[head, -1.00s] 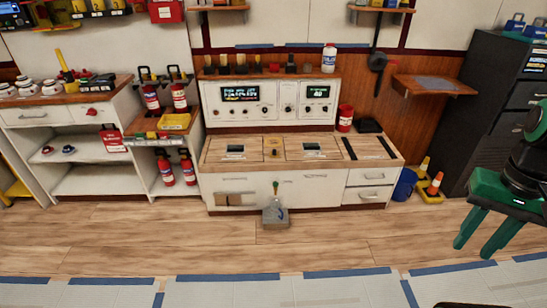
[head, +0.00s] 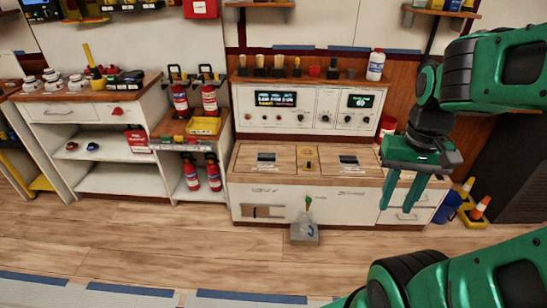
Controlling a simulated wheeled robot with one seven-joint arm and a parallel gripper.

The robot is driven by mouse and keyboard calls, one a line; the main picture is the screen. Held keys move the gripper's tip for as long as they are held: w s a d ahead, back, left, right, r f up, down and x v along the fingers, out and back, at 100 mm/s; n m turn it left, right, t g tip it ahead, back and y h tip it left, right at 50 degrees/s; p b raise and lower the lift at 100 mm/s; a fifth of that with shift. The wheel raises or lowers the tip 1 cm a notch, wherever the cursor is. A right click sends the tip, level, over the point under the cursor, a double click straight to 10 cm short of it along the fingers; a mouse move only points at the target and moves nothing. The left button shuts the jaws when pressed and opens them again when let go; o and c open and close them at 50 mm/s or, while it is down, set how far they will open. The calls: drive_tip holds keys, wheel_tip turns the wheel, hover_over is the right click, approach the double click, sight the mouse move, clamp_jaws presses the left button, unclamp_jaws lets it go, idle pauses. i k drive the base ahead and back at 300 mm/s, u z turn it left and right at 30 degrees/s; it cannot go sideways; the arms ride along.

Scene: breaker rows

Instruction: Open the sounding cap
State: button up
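A grey block with an upright green-tipped handle (head: 304,232) stands on the floor against the front of the white console cabinet. I cannot tell for sure whether this is the sounding cap; no readable label says so. My gripper (head: 397,207) is green, with two fingers pointing down and spread apart. It is open and empty, in front of the right part of the console, to the right of and above the grey block. It appears well apart from the block.
The console (head: 300,106) has a wooden worktop with inset plates and a small brass-coloured fitting (head: 308,158). A blue bucket (head: 449,206) and orange cones (head: 477,208) stand at right. Red extinguishers (head: 214,172) stand on the left shelf. The wooden floor (head: 150,235) in front is clear.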

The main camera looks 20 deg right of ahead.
sight(309, 166)
drive_tip(key=z, duration=0.2)
drive_tip(key=i, duration=1.3)
drive_tip(key=z, duration=0.55)
